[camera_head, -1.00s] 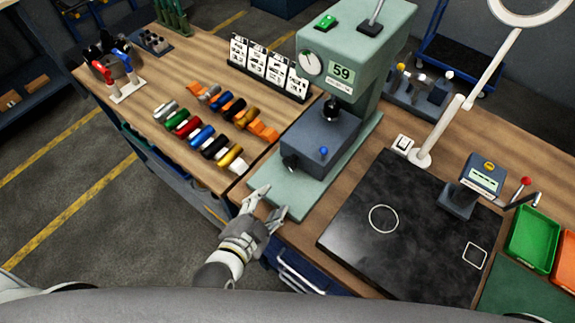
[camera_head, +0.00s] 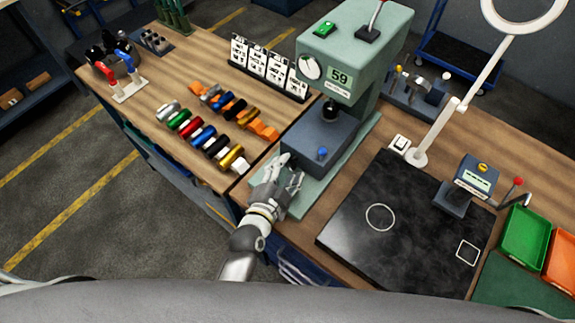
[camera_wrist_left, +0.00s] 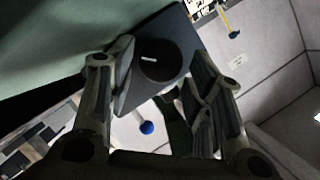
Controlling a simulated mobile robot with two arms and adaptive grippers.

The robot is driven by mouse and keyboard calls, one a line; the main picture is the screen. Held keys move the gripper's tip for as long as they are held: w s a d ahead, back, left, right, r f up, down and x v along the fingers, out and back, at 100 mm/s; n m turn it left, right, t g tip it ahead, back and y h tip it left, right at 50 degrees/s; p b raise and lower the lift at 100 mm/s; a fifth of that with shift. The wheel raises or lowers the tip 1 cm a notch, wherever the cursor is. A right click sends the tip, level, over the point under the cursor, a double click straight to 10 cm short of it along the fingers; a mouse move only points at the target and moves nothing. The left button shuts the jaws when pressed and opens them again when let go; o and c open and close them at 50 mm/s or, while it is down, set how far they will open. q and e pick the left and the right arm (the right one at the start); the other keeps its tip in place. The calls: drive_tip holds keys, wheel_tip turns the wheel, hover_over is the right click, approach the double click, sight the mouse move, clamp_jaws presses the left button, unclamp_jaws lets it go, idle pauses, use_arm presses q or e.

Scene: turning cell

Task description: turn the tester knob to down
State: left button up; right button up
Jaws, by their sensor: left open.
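The tester (camera_head: 345,60) is a pale green machine with a display reading 59 and a dark grey lower block (camera_head: 318,140). Its black round knob (camera_wrist_left: 165,62) shows in the left wrist view, with a short white mark towards its left side. In the head view my gripper hides the knob. My left gripper (camera_head: 291,170) is open at the block's front corner. In the left wrist view its fingers stand either side of the knob; whether they touch it I cannot tell. A small blue ball-ended lever (camera_head: 322,152) sits beside it. My right gripper is not in view.
A black plate (camera_head: 350,225) lies right of the tester. Coloured rollers (camera_head: 205,135) lie in rows to the left, with white cards (camera_head: 270,68) behind. A lamp (camera_head: 420,155), a small gauge (camera_head: 475,180) and a green tray (camera_head: 525,238) stand at right.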

use_arm(q)
drive_tip(key=shift+w+d+f, duration=0.15)
drive_tip(key=shift+w, duration=0.4)
drive_tip(key=shift+c, duration=0.5)
drive_tip(key=c, duration=0.7)
drive_tip(key=shift+o, duration=0.2)
